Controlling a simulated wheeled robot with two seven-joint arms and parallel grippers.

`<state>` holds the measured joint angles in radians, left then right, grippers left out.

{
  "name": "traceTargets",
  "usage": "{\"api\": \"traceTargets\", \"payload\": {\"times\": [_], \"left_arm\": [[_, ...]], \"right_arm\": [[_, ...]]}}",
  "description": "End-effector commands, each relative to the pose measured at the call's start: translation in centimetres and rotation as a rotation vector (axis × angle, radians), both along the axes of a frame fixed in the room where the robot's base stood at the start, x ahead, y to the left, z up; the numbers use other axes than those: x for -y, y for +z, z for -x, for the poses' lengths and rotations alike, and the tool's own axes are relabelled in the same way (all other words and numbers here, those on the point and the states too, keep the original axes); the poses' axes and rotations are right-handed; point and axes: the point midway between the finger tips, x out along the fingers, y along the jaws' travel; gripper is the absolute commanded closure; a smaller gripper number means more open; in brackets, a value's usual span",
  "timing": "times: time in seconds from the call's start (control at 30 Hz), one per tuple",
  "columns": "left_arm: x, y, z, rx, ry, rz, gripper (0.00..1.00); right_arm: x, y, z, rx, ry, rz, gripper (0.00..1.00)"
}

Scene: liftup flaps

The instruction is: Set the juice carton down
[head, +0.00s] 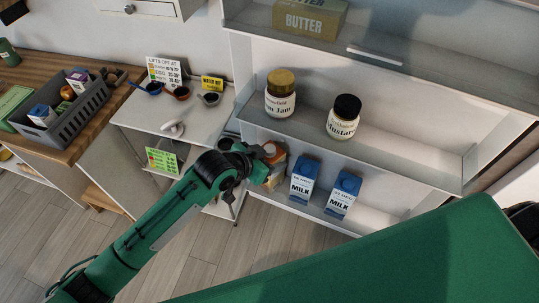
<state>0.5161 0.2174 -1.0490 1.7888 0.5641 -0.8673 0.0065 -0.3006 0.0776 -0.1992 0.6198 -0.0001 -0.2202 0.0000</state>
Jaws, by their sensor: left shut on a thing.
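My left gripper (261,168) is shut on the juice carton (277,158), a box with orange and pale sides. The gripper partly covers it. The carton is at the left end of the lower shelf (383,219), left of two milk cartons. I cannot tell whether its base touches the shelf. My right gripper is out of view.
Two blue and white milk cartons (304,180) (343,192) stand close by on the lower shelf. Above, a jam jar (280,100) and a mustard jar (343,122) stand on the middle shelf. A butter box (309,20) sits on top. A grey crate (80,123) is on the left counter.

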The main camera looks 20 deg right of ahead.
Motion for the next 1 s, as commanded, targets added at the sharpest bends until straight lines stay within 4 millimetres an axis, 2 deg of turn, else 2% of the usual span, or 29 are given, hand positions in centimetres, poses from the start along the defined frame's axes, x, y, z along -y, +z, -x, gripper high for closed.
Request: {"api": "traceTargets", "payload": {"times": [0.17, 0.2, 0.3, 0.67, 0.87, 1.0], "left_arm": [[0.0, -0.2, 0.0, 0.001, 0.000, 0.002, 0.98], [0.0, -0.3, 0.0, 0.000, 0.000, 0.000, 0.42], [0.0, -0.3, 0.0, 0.000, 0.000, 0.000, 0.22], [-0.1, 0.1, 0.0, 0.000, 0.000, 0.000, 0.22], [-2.0, 1.2, 0.8, 0.001, 0.000, -0.001, 0.22], [-4.1, 2.8, 1.8, 0.002, 0.000, 0.001, 0.22]], "right_arm": [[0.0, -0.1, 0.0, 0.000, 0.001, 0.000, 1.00], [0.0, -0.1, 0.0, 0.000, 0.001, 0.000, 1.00], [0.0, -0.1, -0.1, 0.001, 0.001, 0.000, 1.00], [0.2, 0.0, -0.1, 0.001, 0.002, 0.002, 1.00], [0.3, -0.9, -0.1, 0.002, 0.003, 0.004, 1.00], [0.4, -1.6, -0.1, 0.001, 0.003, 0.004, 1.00]]}}
